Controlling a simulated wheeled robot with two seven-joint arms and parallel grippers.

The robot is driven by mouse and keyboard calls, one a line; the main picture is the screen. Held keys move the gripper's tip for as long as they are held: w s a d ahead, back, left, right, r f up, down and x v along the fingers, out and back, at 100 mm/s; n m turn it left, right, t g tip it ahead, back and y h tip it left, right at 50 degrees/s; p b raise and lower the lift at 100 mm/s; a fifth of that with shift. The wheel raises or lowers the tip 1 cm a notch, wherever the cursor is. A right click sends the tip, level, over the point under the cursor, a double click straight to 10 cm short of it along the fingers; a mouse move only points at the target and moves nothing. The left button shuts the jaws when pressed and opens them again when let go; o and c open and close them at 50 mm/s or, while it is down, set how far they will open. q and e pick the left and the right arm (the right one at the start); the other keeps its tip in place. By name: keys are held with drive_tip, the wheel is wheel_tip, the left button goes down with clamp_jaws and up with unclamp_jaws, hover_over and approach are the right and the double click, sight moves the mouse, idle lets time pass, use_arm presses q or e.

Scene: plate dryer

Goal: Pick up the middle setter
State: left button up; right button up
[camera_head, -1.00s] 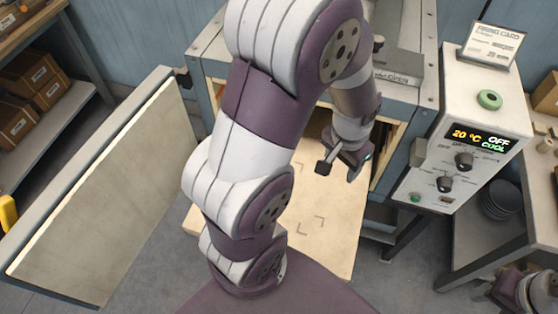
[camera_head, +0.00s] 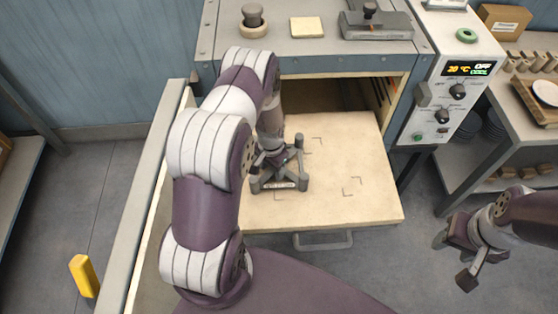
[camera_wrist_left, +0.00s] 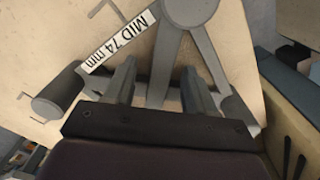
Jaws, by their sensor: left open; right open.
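The middle setter (camera_head: 293,182) is a grey, three-armed frame with round posts. It stands at the left of the pale kiln shelf (camera_head: 350,205). In the left wrist view its label reads "MID 74 mm" (camera_wrist_left: 118,40). My left gripper (camera_head: 272,153) is low over the setter, partly hiding it in the head view. In the left wrist view my left gripper (camera_wrist_left: 158,72) is open, with a strut of the setter between its fingers; whether they touch it I cannot tell. My right gripper (camera_head: 466,262) is open and empty, off to the right over the floor.
The kiln (camera_head: 310,52) stands open behind the shelf, its door (camera_head: 150,190) swung out at the left. A control box (camera_head: 455,85) is at the right, beside a side table (camera_head: 515,110). Corner marks on the shelf's right part enclose bare space.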

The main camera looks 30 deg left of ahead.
use_arm(q)
drive_tip(key=shift+s+a+f, duration=0.1)
drive_tip(key=shift+f, duration=0.2)
drive_tip(key=shift+s+a, duration=0.15)
drive_tip(key=shift+s, duration=0.05)
drive_tip(key=shift+w, duration=0.1)
clamp_jaws()
drive_tip(key=shift+r, duration=0.1)
idle(0.8)
